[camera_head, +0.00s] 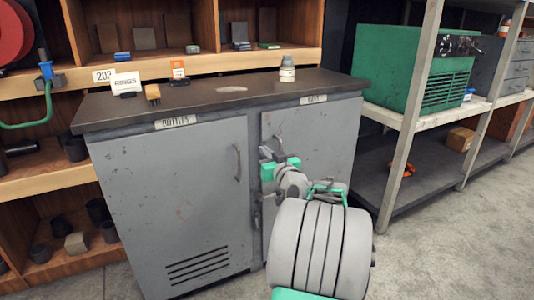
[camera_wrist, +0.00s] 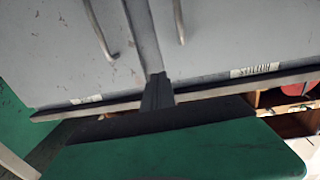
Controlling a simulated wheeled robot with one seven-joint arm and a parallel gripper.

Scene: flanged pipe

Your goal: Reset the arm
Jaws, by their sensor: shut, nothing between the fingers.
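My arm reaches up from the bottom of the head view, in front of a grey two-door cabinet (camera_head: 175,205). My gripper (camera_head: 266,153) is at its far end, in front of the right-hand door near that door's handle. It looks small there, and I cannot tell whether it touches the door. In the wrist view the dark fingertips (camera_wrist: 157,92) of my gripper are together with nothing between them. That view looks upside down, with both door handles above the fingers.
The dark countertop (camera_head: 215,94) holds a small white bottle (camera_head: 287,70), an orange-labelled item (camera_head: 179,73) and a yellowish block (camera_head: 152,93). A metal shelf (camera_head: 411,110) with a green case (camera_head: 415,82) stands at right. Wooden shelving (camera_head: 60,182) is at left. Floor at lower right is clear.

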